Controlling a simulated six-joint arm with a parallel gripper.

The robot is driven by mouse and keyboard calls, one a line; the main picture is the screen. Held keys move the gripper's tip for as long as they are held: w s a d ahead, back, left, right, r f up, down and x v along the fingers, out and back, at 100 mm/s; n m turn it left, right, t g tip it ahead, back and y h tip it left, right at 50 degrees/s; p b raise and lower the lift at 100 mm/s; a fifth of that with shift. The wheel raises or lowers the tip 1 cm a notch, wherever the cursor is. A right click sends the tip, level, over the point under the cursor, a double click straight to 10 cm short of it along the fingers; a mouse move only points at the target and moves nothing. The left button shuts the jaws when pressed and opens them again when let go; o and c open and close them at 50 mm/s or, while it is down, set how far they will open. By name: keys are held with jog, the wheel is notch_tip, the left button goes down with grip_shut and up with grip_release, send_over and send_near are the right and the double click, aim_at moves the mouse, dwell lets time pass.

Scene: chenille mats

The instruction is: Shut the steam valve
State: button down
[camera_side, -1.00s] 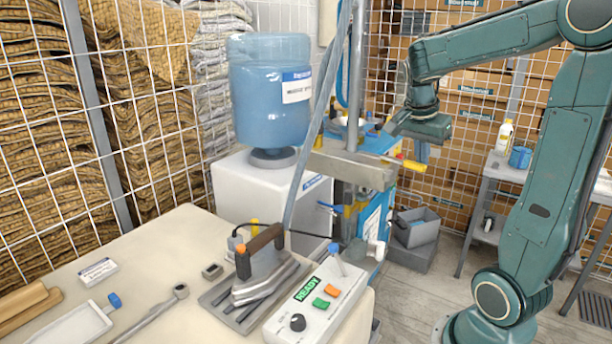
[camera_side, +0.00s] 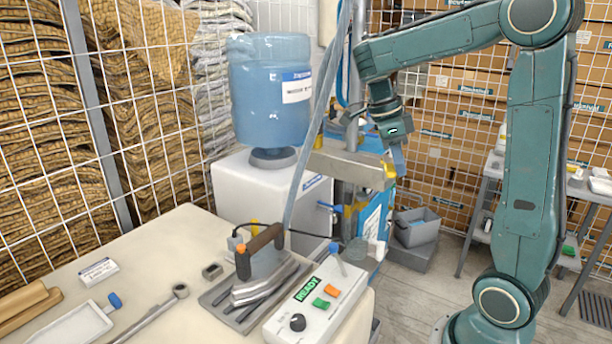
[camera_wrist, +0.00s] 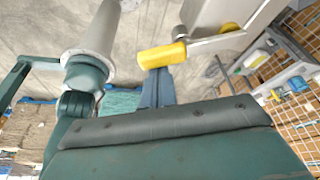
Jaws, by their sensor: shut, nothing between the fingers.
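The steam valve's lever has a yellow grip (camera_side: 389,173), seen at the right end of the grey metal beam in the side view. In the wrist view the yellow grip (camera_wrist: 162,56) sits on a grey metal arm that runs to the upper right. My gripper (camera_side: 398,158) points down right beside the grip, its blue-grey fingers shut and empty. In the wrist view the fingers (camera_wrist: 157,88) end at the grip's near side; I cannot tell whether they touch it. The valve body is not clearly visible.
The grey beam (camera_side: 345,165) and a slanted grey pole stand close left of my gripper. A blue water jug (camera_side: 270,90) stands on a white cabinet behind the table. An iron (camera_side: 262,265) and a control box reading READY (camera_side: 318,300) are on the table.

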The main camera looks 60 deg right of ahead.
jog(key=w+m, duration=0.1)
jog(key=m, duration=0.1)
jog(key=w+a+m+y, duration=0.1)
jog(key=m, duration=0.1)
jog(key=shift+w+a, duration=0.15)
jog(key=shift+w, duration=0.2)
jog(key=shift+w+a, duration=0.15)
jog(key=shift+w, duration=0.35)
jog(key=shift+s, duration=0.1)
